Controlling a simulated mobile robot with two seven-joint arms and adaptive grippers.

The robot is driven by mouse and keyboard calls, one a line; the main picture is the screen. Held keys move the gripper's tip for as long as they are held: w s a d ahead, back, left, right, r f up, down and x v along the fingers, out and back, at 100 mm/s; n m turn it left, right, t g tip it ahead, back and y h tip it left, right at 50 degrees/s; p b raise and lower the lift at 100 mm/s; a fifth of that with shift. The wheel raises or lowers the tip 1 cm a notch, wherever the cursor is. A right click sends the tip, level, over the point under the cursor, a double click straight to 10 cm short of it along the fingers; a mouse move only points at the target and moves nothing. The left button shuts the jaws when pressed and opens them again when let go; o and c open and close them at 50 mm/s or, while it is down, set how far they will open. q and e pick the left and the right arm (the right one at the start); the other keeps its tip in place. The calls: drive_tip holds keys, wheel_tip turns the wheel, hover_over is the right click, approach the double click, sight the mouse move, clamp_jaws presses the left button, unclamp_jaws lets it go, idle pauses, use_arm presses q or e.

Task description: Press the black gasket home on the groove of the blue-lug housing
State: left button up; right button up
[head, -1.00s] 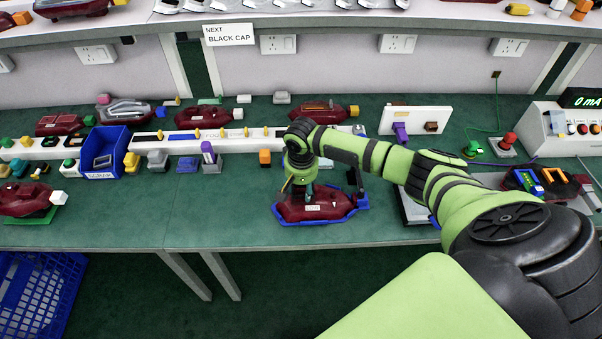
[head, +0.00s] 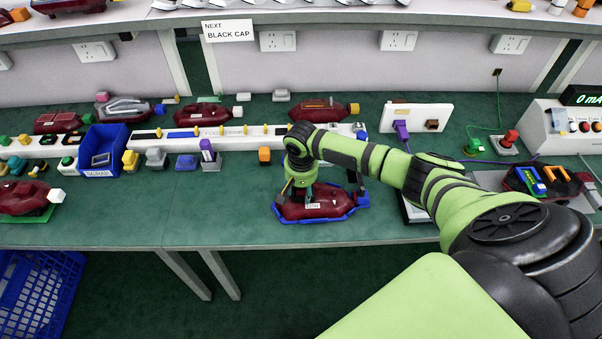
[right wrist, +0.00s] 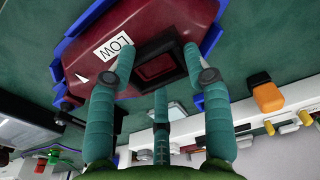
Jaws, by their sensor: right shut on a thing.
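The dark red housing (head: 325,209) lies on the bench with blue pieces along its edges. It also shows in the right wrist view (right wrist: 85,60), with a white LOW label. A black rectangular gasket (right wrist: 180,65) is between my right fingertips, around a dark red recess in the housing top. I cannot tell whether it is fully seated in the groove. My right gripper (head: 300,190) points down over the housing's left part and is shut on the gasket; its fingers (right wrist: 158,68) show in the right wrist view. The gasket is hidden in the head view. My left gripper is out of view.
An orange-topped block (head: 264,155) and a long white rail (head: 240,142) with small parts stand behind the housing. A blue bin (head: 105,140) is further left. A white socket panel (head: 417,118) is behind to the right. The green bench (head: 220,215) is clear left of the housing.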

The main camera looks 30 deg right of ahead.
drive_tip(key=o, duration=1.2)
drive_tip(key=r, duration=0.8)
drive_tip(key=s+r, duration=0.1)
drive_tip(key=r, duration=0.3)
drive_tip(key=shift+a, duration=0.25)
